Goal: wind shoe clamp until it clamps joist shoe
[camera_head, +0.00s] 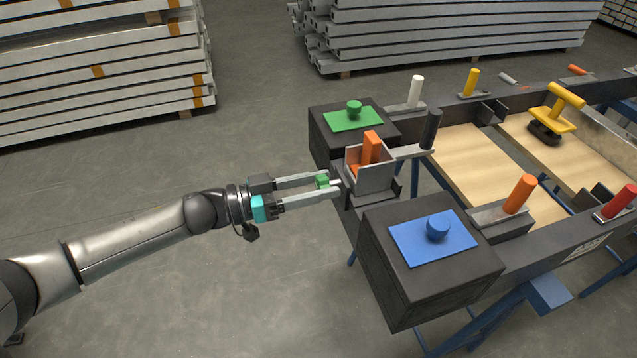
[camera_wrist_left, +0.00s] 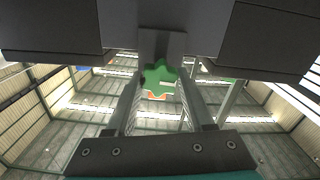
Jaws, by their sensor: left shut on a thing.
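My left gripper (camera_head: 331,186) reaches in from the left at the near end of the frame. Its two fingers are shut on a small green knob (camera_head: 322,181), the handle of the shoe clamp. In the left wrist view the knob (camera_wrist_left: 158,78) is star-shaped and sits between the fingers. A short light spindle (camera_head: 335,183) runs from the knob towards the joist shoe (camera_head: 372,181), a grey open-topped metal bracket. An orange block-like piece (camera_head: 371,147) stands upright in the shoe. Whether the clamp's tip touches the shoe cannot be told. My right gripper is out of view.
Dark boxes with a green lid (camera_head: 340,122) and a blue lid (camera_head: 415,255) flank the shoe closely. The floor left of the frame is clear.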

